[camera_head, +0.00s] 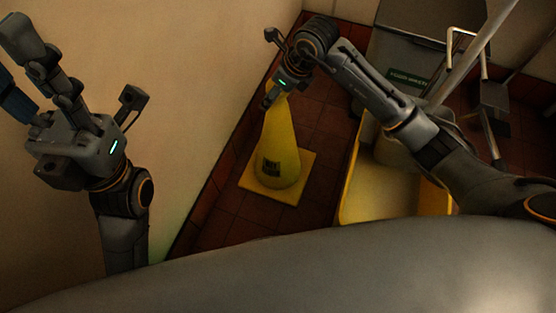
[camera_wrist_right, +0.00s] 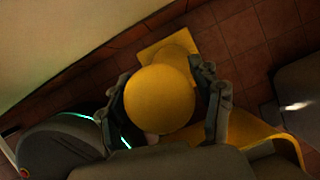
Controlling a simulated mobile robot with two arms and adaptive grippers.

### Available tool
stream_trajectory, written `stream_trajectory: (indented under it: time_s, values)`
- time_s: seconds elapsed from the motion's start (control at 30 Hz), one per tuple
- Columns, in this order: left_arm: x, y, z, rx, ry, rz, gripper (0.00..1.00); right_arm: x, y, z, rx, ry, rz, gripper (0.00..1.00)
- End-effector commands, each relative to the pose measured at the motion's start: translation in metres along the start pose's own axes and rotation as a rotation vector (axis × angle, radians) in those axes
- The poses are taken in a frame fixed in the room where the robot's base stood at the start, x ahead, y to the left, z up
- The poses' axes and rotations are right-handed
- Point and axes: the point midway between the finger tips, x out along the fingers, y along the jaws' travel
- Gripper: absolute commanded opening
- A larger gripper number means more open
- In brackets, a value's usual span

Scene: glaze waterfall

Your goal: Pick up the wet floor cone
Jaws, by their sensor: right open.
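The yellow wet floor cone (camera_head: 279,148) stands upright on its square base on the tiled floor, with a dark label low on its side. My right gripper (camera_head: 272,96) is at the cone's top, which it partly hides in the head view. In the right wrist view the cone's rounded top (camera_wrist_right: 160,98) lies between the two fingers of my right gripper (camera_wrist_right: 165,104). These fingers are open on either side of it; whether they touch it cannot be told. My left gripper (camera_head: 22,68) is raised at the far left, fingers apart and empty, away from the cone.
A yellow mop bucket (camera_head: 390,190) stands right of the cone, partly hidden by my right arm; its yellow edge also shows in the wrist view (camera_wrist_right: 262,133). A grey bin with a green label (camera_head: 408,78) is behind it. A wall (camera_head: 200,110) runs close on the left.

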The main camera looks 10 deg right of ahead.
Motion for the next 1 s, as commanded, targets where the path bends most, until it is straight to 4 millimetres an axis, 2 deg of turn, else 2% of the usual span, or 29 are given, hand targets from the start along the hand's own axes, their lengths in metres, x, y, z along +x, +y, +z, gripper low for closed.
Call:
stream_trajectory:
  time_s: [0.03, 0.1, 0.37, 0.47, 0.7, 1.0]
  values:
    - [-0.0012, 0.0003, -0.0003, 0.001, 0.013, 0.004, 0.40, 0.0100, 0.0001, -0.0010, 0.001, -0.001, 0.001, 0.65]
    - [0.0009, 0.0005, 0.0000, 0.002, 0.019, 0.007, 0.40, 0.0150, 0.0003, -0.0002, 0.001, -0.002, 0.001, 0.65]
    - [0.0038, 0.0006, 0.0000, 0.003, 0.022, 0.009, 0.40, 0.0165, -0.0004, 0.0004, 0.001, -0.001, -0.001, 0.65]
    - [0.0038, 0.0006, 0.0001, 0.003, 0.022, 0.009, 0.40, 0.0164, -0.0003, 0.0004, 0.000, -0.001, 0.000, 0.49]
    - [0.0038, 0.0007, 0.0002, 0.003, 0.022, 0.010, 0.40, 0.0161, -0.0004, 0.0005, 0.001, -0.002, -0.001, 0.00]
    - [0.0045, 0.0007, 0.0001, 0.002, 0.022, 0.010, 0.40, 0.0134, -0.0009, 0.0030, -0.001, -0.008, -0.002, 0.00]
